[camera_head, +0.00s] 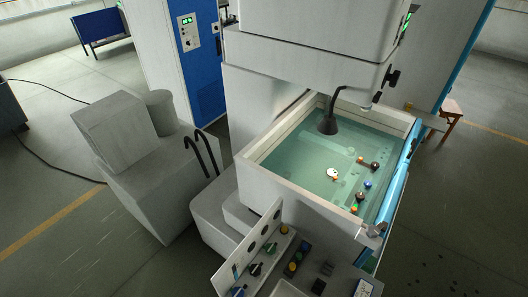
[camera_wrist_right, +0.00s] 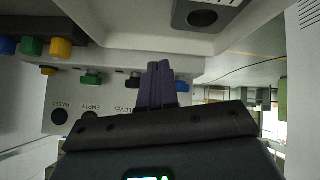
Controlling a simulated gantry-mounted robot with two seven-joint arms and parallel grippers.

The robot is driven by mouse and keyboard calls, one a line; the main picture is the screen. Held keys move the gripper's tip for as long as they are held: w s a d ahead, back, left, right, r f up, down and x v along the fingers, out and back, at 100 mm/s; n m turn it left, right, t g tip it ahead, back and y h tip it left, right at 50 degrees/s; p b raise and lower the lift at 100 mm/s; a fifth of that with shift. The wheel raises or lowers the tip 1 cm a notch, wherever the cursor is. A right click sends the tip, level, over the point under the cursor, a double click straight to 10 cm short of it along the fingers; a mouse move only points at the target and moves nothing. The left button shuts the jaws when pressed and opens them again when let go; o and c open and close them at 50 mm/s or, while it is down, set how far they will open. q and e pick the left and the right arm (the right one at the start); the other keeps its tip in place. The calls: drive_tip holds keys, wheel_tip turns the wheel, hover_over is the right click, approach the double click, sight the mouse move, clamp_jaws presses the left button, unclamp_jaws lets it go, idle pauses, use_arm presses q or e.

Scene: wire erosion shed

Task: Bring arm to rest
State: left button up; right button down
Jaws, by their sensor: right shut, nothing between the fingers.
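My right gripper (camera_wrist_right: 159,66) shows in the right wrist view as two dark purple fingers pressed together with nothing between them. Behind its fingers is a pale panel (camera_wrist_right: 60,90) with dark holes, small coloured knobs and labels such as "EMPTY" and "LEVEL". I cannot tell whether the fingers touch the panel. Neither gripper shows in the head view, and my left gripper is in no view.
A tank (camera_head: 308,197) of greenish water holds several small coloured parts, with a black nozzle (camera_head: 328,122) above. A panel (camera_head: 235,262) with holes and knobs stands at its front. A blue cabinet (camera_head: 203,75) stands behind. Open floor (camera_head: 60,160) lies left.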

drive_tip(key=s+a+r+m+t, duration=0.1)
drive_tip(key=s+a+r+m, duration=0.15)
drive_tip(key=s+r, duration=0.25)
drive_tip(key=s+d+r+m+g+h, duration=0.1)
drive_tip(key=s+d+r+m+h, duration=0.2)
drive_tip(key=d+r, duration=0.4)
drive_tip(key=s+d+r+m+g+h, duration=0.2)
drive_tip(key=s+d+r+m+h, duration=0.2)
drive_tip(key=d, duration=0.6)
wheel_tip(320, 180, up, 3)
drive_tip(key=shift+s+d+r+m, duration=0.25)
drive_tip(key=shift+s+m, duration=0.3)
drive_tip(key=shift+m, duration=0.6)
